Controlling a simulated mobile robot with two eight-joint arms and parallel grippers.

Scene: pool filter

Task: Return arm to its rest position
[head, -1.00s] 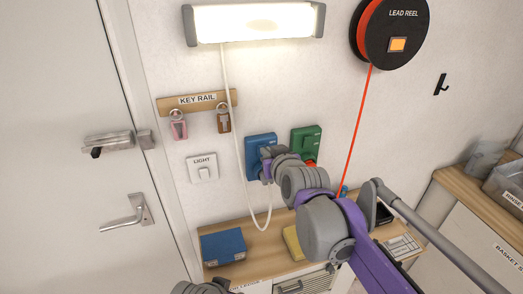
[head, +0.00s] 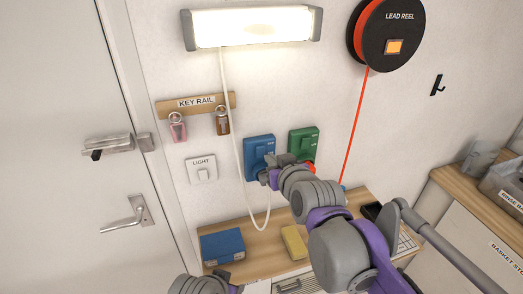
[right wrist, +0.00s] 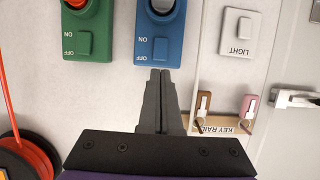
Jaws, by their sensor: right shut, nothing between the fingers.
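My right gripper (head: 271,172) is shut and empty in front of the blue switch box (head: 259,148) on the wall. In the right wrist view, which shows the wall upside down, its closed fingers (right wrist: 160,75) overlap the lower edge of the blue box (right wrist: 158,38) in the picture; I cannot tell whether they touch it. My right arm reaches in from the lower right. A grey part of my left arm (head: 195,284) shows at the bottom edge; its jaws cannot be made out.
The green switch box (head: 303,141) is close right of my gripper. A white cable (head: 230,120) hangs from the lamp (head: 255,25), and an orange lead (head: 358,120) from the lead reel (head: 396,30). The bench below holds a blue box (head: 222,245) and a yellow block (head: 294,241).

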